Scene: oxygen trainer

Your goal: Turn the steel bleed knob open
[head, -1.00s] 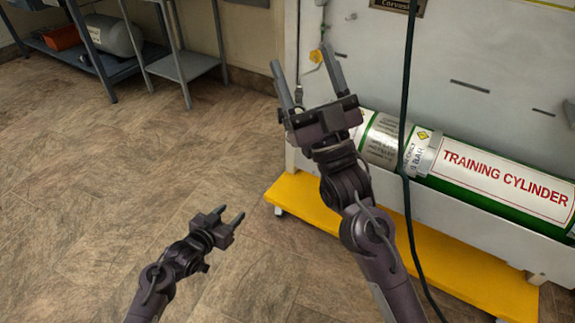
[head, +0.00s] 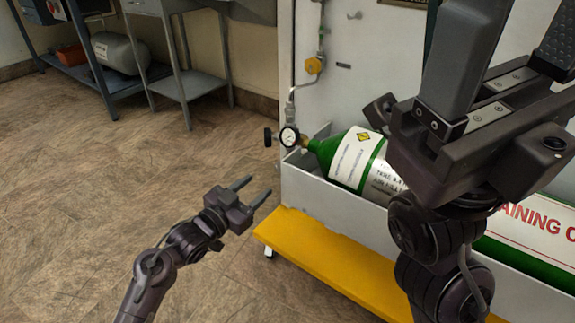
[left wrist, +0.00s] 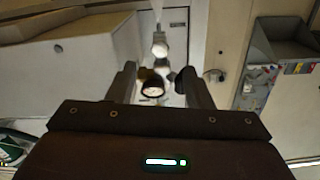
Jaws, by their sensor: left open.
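In the head view a pressure gauge (head: 289,137) sits at the neck of the green-shouldered cylinder (head: 352,157), with a black knob (head: 268,137) on its left. Grey steel fittings (head: 290,108) rise above it; I cannot tell which part is the steel bleed knob. My left gripper (head: 258,191) is open and empty, below and left of the gauge, apart from it. In the left wrist view the gauge (left wrist: 153,88) shows between the open fingers, farther off, with a dark round part to its right. My right gripper (head: 515,40) is open, close to the camera, hiding part of the cylinder.
A yellow ledge (head: 310,245) runs along the trainer's foot. A yellow round fitting (head: 313,65) is on the white panel (head: 355,70). Grey benches (head: 190,90) stand at the back left. The floor (head: 80,210) at left is open.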

